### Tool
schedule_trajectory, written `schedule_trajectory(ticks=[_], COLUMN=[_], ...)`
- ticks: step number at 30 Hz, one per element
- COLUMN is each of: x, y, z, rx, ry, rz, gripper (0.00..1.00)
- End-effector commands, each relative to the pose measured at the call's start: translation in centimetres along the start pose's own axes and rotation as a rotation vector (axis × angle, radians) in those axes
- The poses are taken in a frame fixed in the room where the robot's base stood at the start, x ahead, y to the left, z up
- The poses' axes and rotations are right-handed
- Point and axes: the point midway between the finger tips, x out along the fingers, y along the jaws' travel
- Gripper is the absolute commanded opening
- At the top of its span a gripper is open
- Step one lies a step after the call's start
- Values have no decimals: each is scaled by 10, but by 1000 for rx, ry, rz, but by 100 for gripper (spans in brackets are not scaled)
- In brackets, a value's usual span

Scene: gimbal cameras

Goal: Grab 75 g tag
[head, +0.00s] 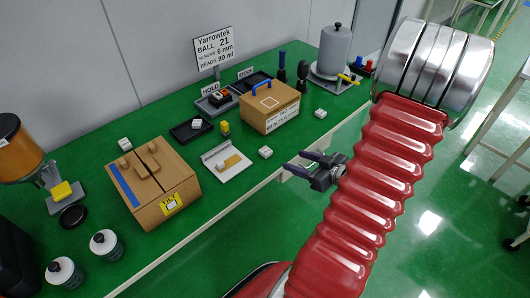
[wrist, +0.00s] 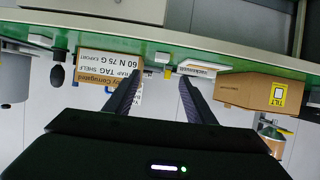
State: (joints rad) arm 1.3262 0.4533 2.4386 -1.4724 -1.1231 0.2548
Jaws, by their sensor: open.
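Several small white blocks that could be tags lie on the green bench. My gripper (head: 296,160) is open and empty, just off the bench's front edge, right of the front block. In the wrist view my gripper (wrist: 160,78) points at the bench, with a small pale block (wrist: 167,73) beyond the fingertips.
The lidded cardboard box (head: 266,116) with a blue handle reads 60 N 75 G upside down in the wrist view (wrist: 105,72). The carton (head: 152,190) with a TILT label stands left. A white plate (head: 225,172) holds a tan piece. A grey cylinder (head: 335,50) stands at the back.

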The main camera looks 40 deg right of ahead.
Motion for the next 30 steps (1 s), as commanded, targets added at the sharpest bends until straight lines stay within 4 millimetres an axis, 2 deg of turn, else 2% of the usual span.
schedule_trajectory(ticks=[14,20,30], x=[0,16,57], y=[-3,-3,-4], z=[2,1,1], rx=[12,10,11], ry=[17,17,16], rz=[-13,-15,-14], gripper=[50,50,50])
